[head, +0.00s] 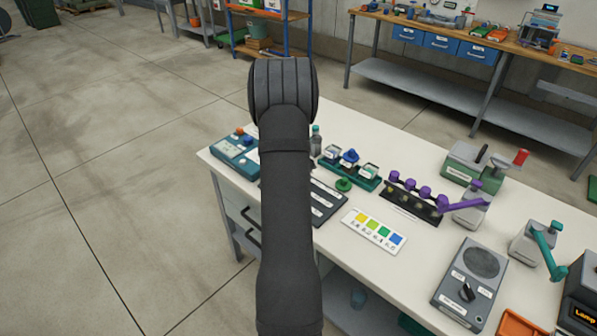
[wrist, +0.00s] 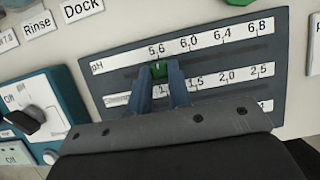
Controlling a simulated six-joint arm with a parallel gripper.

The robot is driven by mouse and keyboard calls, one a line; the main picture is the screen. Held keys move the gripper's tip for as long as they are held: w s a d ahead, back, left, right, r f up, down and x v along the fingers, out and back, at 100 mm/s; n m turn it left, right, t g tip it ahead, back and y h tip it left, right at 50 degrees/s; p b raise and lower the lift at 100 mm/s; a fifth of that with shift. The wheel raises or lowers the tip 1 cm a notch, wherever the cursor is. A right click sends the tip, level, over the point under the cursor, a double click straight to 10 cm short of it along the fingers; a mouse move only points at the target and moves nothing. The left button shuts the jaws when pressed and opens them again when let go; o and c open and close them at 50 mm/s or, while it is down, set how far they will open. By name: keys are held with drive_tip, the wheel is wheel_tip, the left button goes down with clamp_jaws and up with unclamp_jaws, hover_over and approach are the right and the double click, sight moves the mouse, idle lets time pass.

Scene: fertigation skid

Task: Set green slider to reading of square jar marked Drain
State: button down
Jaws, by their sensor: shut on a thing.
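The green slider (wrist: 160,70) sits in the upper slot of a dark panel (wrist: 265,68), just below the 5.6 mark of the pH scale. My gripper (wrist: 161,76) is shut on it, one blue finger on each side. The panel shows in the head view (head: 328,203), partly behind my arm, which hides the gripper there. Several small jars stand in a green rack (head: 362,184); one has a blue cap (head: 349,156). Their labels are too small to read, so I cannot tell which is marked Drain.
A colour card (head: 373,231) lies right of the panel. A teal switch box (head: 236,150) stands to the left. A rack with purple knobs (head: 412,205) and a grey dial unit (head: 468,283) are farther right. A green knob (head: 344,185) lies close behind the panel.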

drive_tip(key=c, duration=1.3)
unclamp_jaws()
drive_tip(key=shift+a+r, duration=0.1)
drive_tip(key=v, duration=1.7)
drive_tip(key=shift+s+r, duration=0.1)
drive_tip(key=x, duration=1.7)
drive_tip(key=shift+f, duration=0.25)
